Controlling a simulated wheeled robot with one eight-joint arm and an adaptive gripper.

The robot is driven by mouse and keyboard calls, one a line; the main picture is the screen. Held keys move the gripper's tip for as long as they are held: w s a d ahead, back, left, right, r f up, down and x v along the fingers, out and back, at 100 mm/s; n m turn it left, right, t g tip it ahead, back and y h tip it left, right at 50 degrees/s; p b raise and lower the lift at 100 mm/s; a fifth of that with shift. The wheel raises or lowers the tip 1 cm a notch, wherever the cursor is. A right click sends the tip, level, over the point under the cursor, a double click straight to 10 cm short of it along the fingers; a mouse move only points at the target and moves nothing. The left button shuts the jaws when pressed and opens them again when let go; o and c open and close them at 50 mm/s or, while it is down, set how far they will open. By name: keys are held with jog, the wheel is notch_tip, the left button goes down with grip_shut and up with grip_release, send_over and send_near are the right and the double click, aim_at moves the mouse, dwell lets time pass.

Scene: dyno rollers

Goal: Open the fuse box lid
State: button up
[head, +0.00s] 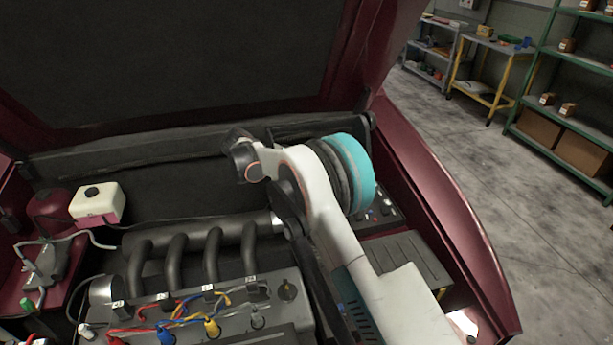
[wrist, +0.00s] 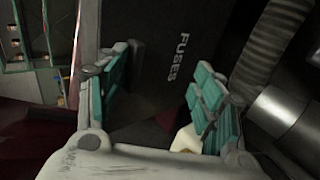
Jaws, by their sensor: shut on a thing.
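The fuse box lid (wrist: 182,55) is a dark panel marked "FUSES" in the wrist view. My gripper (wrist: 160,75) has its teal-padded fingers on either side of the lid in that view and is shut on it. The exact contact at the pads is hard to see. In the head view my white arm with its teal ring hides the gripper and the lid. A dark panel with small coloured parts (head: 379,213), perhaps the inside of the fuse box, shows just right of the ring. How far the lid is raised cannot be told.
The raised maroon hood (head: 180,55) hangs over the engine bay. The engine (head: 205,300) with coloured wires lies left of my arm, and a ribbed dark box (head: 408,255) right of it. The maroon fender (head: 450,210) bounds the bay. Shelves stand beyond open floor.

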jog(key=shift+f, duration=0.25)
jog(key=shift+c, duration=0.4)
jog(key=shift+s+a+r, duration=0.15)
jog(key=shift+a+r, duration=0.2)
jog(key=shift+a, duration=0.05)
jog(key=shift+c, duration=1.1)
jog(key=v, duration=1.1)
jog(key=shift+a+r, duration=0.1)
jog(key=shift+r, duration=0.05)
jog(key=shift+s, duration=0.1)
